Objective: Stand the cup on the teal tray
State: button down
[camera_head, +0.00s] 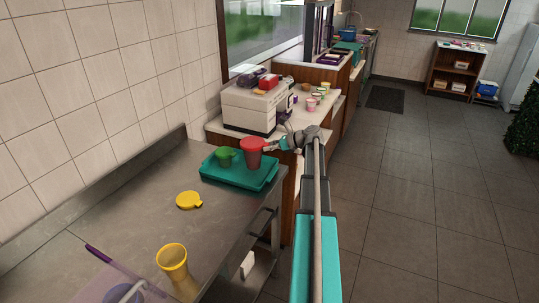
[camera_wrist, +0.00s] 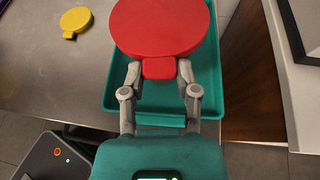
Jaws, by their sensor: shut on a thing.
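A red cup (camera_head: 252,159) with a flat round red top stands upright over the right part of the teal tray (camera_head: 233,182). In the wrist view its round top (camera_wrist: 160,24) hides the cup's body and much of the tray (camera_wrist: 212,100). My gripper (camera_wrist: 159,72) is shut on the small red tab at the near edge of that top. In the head view my gripper (camera_head: 269,147) reaches the cup from the right. I cannot tell whether the cup's bottom touches the tray.
A green cup (camera_head: 226,157) is on the tray, left of the red cup. A yellow lid (camera_head: 189,200) and an open yellow cup (camera_head: 173,263) are on the steel table (camera_head: 130,210). A white machine (camera_head: 248,109) stands behind the tray.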

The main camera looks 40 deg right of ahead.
jog(key=shift+w+d+f+b, duration=0.1)
jog(key=shift+f+b, duration=1.3)
jog(key=shift+f, duration=0.35)
jog(key=shift+c, duration=1.8)
grip_release()
jog(key=shift+r, duration=0.25)
jog(key=p+v, duration=0.4)
jog(key=v, duration=0.8)
jog(key=shift+p, duration=0.35)
jog(key=shift+f, duration=0.1)
